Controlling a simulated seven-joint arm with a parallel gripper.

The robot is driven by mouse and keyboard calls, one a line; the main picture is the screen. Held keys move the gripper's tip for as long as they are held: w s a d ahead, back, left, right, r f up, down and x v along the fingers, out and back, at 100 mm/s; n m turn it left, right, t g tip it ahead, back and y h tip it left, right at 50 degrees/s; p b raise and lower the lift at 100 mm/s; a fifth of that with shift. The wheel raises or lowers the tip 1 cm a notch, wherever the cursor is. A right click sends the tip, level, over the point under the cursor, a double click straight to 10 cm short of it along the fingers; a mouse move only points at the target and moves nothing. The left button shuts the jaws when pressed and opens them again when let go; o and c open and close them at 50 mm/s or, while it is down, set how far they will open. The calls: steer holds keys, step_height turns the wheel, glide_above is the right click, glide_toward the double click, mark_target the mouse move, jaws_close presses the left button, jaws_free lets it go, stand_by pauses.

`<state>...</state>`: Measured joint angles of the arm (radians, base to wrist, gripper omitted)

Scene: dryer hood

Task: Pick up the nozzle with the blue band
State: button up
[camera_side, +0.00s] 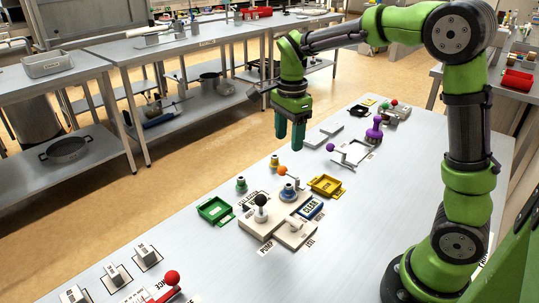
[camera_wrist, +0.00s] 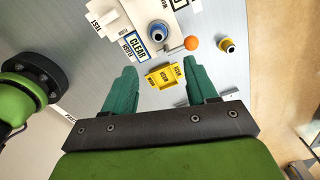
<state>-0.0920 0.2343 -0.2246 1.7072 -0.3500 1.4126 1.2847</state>
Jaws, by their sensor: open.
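The nozzle with the blue band (camera_side: 289,191) stands upright on a pale machine base in the side view. In the wrist view its round blue top (camera_wrist: 158,33) shows beyond my fingers, next to an orange-knobbed lever. My gripper (camera_side: 290,143) hangs above the table, fingers pointing down, higher than the nozzle and apart from it. In the wrist view my gripper (camera_wrist: 161,68) is open, with two teal fingers spread and nothing held between them.
Another nozzle with a yellow band (camera_side: 275,162) and a green one (camera_side: 241,185) stand nearby. A yellow tray (camera_side: 325,186) and a green tray (camera_side: 214,210) flank the base.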

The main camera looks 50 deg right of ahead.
mark_target(288, 185)
step_height(288, 185, down, 16)
steer(key=shift+s+d+f+m, duration=0.1)
steer(key=shift+d+m, duration=0.05)
steer(key=shift+m, duration=1.05)
jaws_close()
